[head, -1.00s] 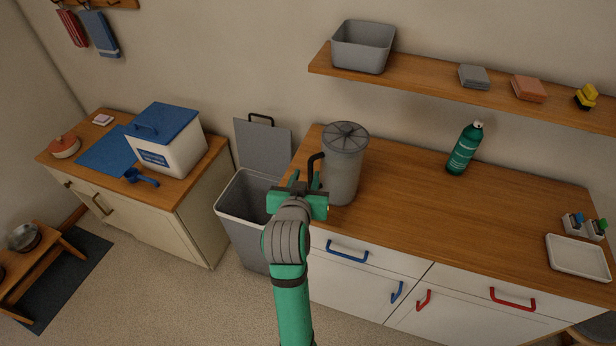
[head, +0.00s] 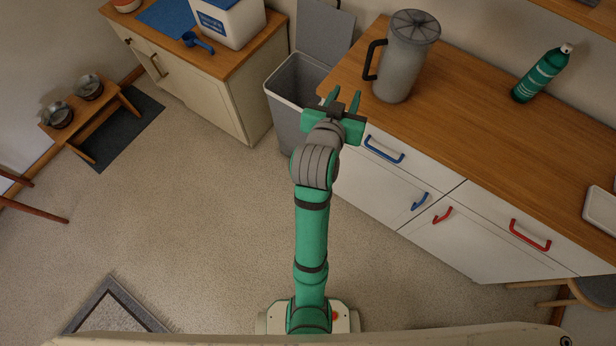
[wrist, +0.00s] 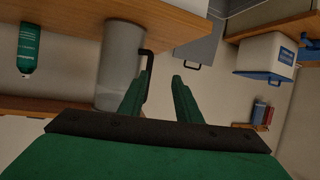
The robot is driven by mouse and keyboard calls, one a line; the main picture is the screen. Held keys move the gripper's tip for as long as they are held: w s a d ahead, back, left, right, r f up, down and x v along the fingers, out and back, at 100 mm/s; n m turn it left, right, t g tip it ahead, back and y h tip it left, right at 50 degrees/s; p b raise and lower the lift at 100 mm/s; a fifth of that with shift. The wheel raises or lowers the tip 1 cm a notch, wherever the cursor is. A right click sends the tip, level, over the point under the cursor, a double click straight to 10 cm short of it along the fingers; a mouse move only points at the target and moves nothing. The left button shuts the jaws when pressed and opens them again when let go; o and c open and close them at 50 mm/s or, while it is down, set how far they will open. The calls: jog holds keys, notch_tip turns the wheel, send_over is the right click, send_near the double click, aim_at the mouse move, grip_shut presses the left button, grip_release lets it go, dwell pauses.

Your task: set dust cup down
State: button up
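The dust cup (head: 405,62) is a grey, see-through cylinder with a ribbed lid and a black handle. It stands upright on the wooden counter near its left end. My gripper (head: 342,98) is open and empty in front of the counter edge, just left of and nearer than the cup. In the wrist view, the cup (wrist: 120,70) shows left of my gripper (wrist: 160,88), with its black handle close by the left finger. The fingers appear apart from the handle.
An open grey bin (head: 296,82) stands in the gap left of the counter (head: 470,95). A green spray bottle (head: 542,73) stands right of the cup. A white bin with blue label (head: 232,20) and a blue scoop (head: 198,42) are on the left cabinet.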

jog(key=s+a+f+n+t+y, duration=0.1)
jog(key=s+a+f+n+y, duration=0.15)
jog(key=s+f, duration=0.5)
jog(key=s+a+f+n+y, duration=0.1)
jog(key=s+a+f, duration=0.3)
jog(key=s+f, duration=0.3)
jog(key=s+a+r, duration=0.1)
jog(key=s, duration=0.9)
jog(key=s+a+r+t+y, duration=0.1)
jog(key=s+a, duration=0.1)
jog(key=s, duration=0.9)
jog(key=shift+a, duration=0.15)
